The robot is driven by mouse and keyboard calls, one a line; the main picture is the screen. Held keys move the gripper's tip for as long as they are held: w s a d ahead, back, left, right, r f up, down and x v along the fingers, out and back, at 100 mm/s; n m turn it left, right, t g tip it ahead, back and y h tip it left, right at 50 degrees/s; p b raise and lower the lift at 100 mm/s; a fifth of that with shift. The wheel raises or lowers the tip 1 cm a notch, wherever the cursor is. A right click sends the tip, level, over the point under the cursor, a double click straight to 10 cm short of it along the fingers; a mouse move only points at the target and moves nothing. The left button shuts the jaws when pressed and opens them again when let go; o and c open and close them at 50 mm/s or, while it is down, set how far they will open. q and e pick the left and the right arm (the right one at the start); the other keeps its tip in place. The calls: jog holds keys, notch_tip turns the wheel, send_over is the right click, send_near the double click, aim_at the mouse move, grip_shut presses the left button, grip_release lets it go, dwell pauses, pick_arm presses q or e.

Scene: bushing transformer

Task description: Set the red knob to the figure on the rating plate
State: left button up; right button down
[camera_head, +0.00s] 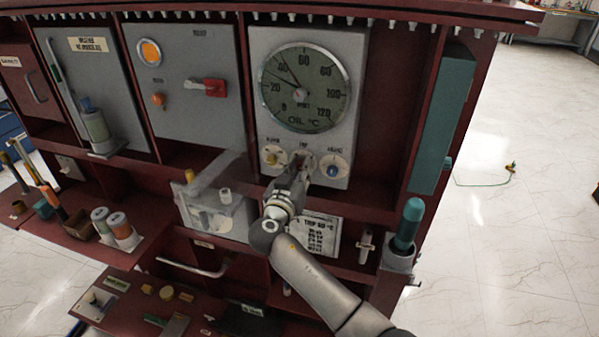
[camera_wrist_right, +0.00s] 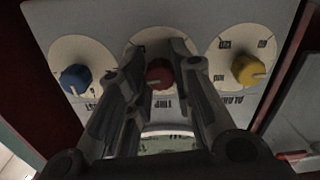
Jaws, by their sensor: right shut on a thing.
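The red knob (camera_wrist_right: 160,74) sits in the middle of a white dial (camera_wrist_right: 133,62) marked TRIP, between my right gripper's fingers in the right wrist view. My right gripper (camera_head: 301,166) is shut on this knob and mostly hides it in the head view. The dial's figures are largely covered by the fingers. The white rating plate (camera_head: 329,240) is below the dials, partly behind my arm. Its top line starts with TRIP and a figure in °C that is too small to read surely. My left gripper is in neither view.
A yellow knob (camera_head: 271,158) and a blue knob (camera_head: 331,170) flank the red one closely. A round oil gauge (camera_head: 327,92) is above. A clear-covered box (camera_head: 222,213) stands left of my gripper. A red switch handle (camera_head: 207,88) is at upper left. A teal bottle (camera_head: 407,224) stands right.

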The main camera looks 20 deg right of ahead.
jog(key=n, duration=0.1)
jog(key=n+b, duration=0.1)
jog(key=shift+f+n, duration=0.2)
jog(key=shift+n, duration=0.1)
jog(key=n, duration=0.2)
jog(key=shift+r+n+b, duration=0.1)
jog(key=shift+n+b, duration=0.25)
jog(key=shift+n, duration=0.05)
jog(key=n, duration=0.2)
jog(key=shift+n, duration=0.4)
jog(key=n, duration=0.2)
jog(key=shift+r+n+p, duration=0.1)
jog(key=shift+n+p, duration=0.2)
jog(key=n+p, duration=0.1)
jog(key=n, duration=0.2)
jog(key=shift+r+n, duration=0.1)
jog(key=shift+n, duration=0.2)
jog(key=n+p, duration=0.2)
jog(key=n, duration=0.1)
jog(key=shift+n, duration=0.3)
jog(key=n+p, duration=0.2)
jog(key=n, duration=0.2)
jog(key=shift+p, duration=0.35)
jog(key=shift+n+p, duration=0.75)
jog(key=shift+n, duration=0.85)
